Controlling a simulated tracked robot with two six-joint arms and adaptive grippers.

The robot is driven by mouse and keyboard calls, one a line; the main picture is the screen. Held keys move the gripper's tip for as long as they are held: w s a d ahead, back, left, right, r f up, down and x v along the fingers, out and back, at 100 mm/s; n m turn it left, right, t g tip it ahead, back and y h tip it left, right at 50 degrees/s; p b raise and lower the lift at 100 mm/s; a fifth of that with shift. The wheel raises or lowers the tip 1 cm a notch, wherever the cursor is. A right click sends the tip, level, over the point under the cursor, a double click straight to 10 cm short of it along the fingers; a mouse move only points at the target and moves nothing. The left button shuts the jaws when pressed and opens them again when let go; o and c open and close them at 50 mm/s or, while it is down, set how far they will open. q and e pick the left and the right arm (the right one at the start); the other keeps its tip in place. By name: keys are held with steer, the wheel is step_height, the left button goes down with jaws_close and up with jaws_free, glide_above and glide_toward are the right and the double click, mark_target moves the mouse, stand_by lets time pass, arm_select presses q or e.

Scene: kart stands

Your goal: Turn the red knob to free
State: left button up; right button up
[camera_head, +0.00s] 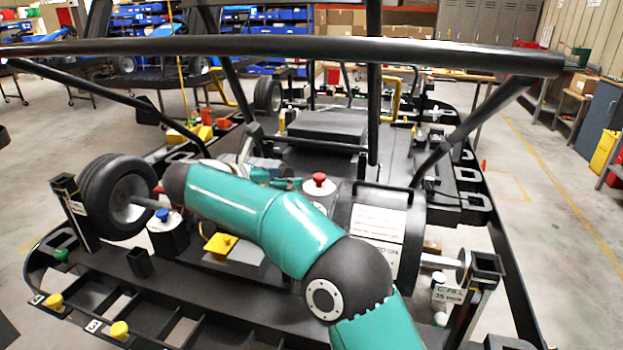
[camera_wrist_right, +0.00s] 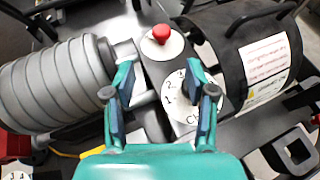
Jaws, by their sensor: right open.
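The red knob (camera_head: 319,178) sits on a round white disc on a dark housing near the middle of the head view. In the right wrist view the red knob (camera_wrist_right: 162,33) is beyond my fingertips, near the top centre. My right gripper (camera_wrist_right: 160,72) is open and empty, its two teal fingers apart on either side of a white dial plate (camera_wrist_right: 178,98) with numbers. The knob is not between the fingers. In the head view my right gripper (camera_head: 272,178) is partly hidden behind my arm, left of the knob. My left gripper is not in view.
A black drum (camera_head: 378,225) with a white label stands right of the knob; a grey ribbed cylinder (camera_wrist_right: 60,85) lies left in the wrist view. A blue knob (camera_head: 162,215) and yellow knob (camera_head: 222,243) are nearby. A black bar (camera_head: 290,50) crosses above the kart frame.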

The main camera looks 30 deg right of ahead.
mark_target(316, 178)
steer(key=x, duration=1.1)
steer(key=shift+s+d+f+p, duration=0.1)
steer(key=shift+d+p, duration=0.1)
steer(key=shift+p, duration=0.1)
jaws_close()
steer(key=shift+p, duration=0.45)
steer(key=m+g+p, duration=0.1)
steer(key=p, duration=0.4)
steer(key=m+g+p, duration=0.1)
steer(key=g+p, duration=0.1)
steer(key=p, duration=0.4)
steer(key=shift+w+r+h, duration=0.25)
steer(key=shift+r+h, duration=0.05)
steer(key=shift+r, duration=0.1)
steer(key=shift+f+m+p, duration=0.1)
steer(key=shift+m+p, duration=0.3)
steer(key=shift+f, duration=0.2)
